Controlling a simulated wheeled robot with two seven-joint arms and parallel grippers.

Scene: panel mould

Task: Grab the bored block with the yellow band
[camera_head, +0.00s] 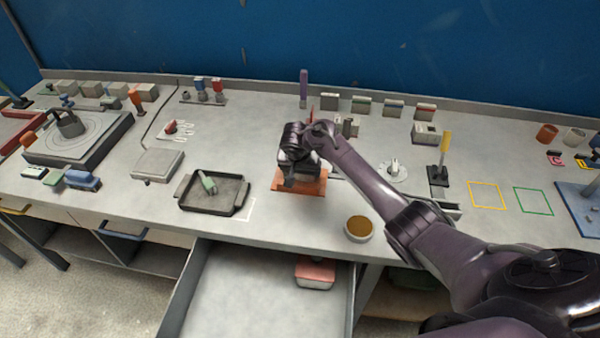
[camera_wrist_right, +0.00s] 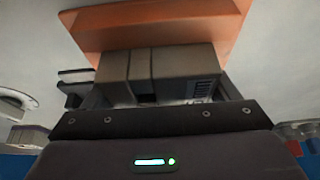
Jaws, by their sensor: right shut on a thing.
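My right gripper (camera_head: 300,175) is over the orange pad (camera_head: 316,187) at the middle of the bench. In the right wrist view it is shut on a grey-beige block (camera_wrist_right: 172,70) with a dark gap and a ribbed dark patch. The orange pad fills the top of that view, just beyond the block. I see no yellow band on the visible face. Whether the block touches the pad I cannot tell. In the head view the gripper hides the block. My left gripper is not in view.
Colour-banded blocks (camera_head: 393,107) stand along the back edge. A dark tray (camera_head: 213,207) lies left of the pad, and a round dish (camera_head: 358,229) is at front right. An open drawer (camera_head: 255,290) juts out below.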

